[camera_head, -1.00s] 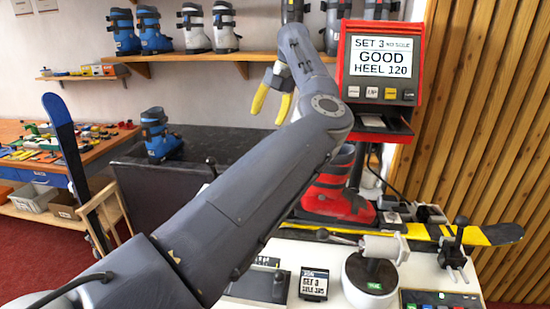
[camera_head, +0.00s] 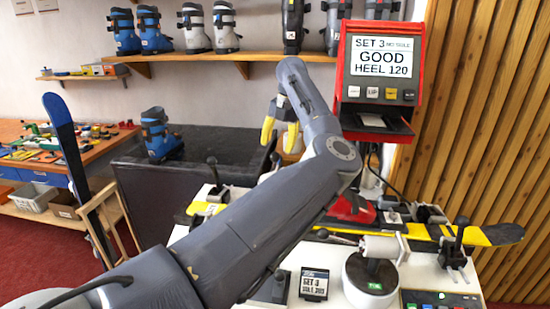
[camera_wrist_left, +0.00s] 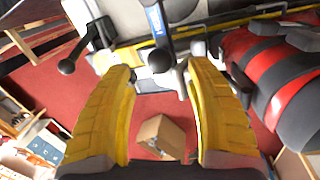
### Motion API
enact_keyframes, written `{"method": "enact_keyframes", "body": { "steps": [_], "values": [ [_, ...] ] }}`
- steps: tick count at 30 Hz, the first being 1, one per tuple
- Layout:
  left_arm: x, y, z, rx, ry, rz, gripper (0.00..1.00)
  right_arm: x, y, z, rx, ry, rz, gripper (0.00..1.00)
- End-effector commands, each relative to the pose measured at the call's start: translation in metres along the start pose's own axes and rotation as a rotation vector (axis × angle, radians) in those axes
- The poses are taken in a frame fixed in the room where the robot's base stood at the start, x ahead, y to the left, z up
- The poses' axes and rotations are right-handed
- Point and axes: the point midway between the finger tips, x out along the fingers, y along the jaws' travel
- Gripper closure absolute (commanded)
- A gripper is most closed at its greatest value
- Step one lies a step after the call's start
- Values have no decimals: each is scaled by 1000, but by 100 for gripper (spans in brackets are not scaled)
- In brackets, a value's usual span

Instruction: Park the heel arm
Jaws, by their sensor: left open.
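My left gripper (camera_head: 280,138) is open, its yellow fingers pointing down over the bench beside the red gauge. In the left wrist view, a lever with a black ball knob (camera_wrist_left: 160,61) and a blue label shows between the open fingertips; I cannot tell whether they touch it. It may be the heel arm. A second black-knobbed lever (camera_wrist_left: 67,66) is to its left. The red and black boot (camera_wrist_left: 275,75) is at the right; in the head view my arm hides most of it. My right gripper is not in view.
The red gauge (camera_head: 344,95) reads "GOOD HEEL 120". A yellow and black ski (camera_head: 505,234) lies along the white bench, with a black-knobbed clamp (camera_head: 460,222) at right. A white roller (camera_head: 380,247) stands in front. Boots fill the shelf behind.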

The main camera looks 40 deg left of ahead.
Motion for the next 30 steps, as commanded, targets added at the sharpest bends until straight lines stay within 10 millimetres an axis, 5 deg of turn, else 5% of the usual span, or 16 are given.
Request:
{"method": "enact_keyframes", "body": {
  "steps": [12, 27, 30],
  "values": [
    [48, 0, 0, -1, 1, 0, 45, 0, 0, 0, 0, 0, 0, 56],
    [55, 0, 0, -1, 0, 1, 44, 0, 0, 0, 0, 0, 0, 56],
    [55, 0, 0, -1, 0, 1, 56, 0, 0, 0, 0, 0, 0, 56]
  ]
}}
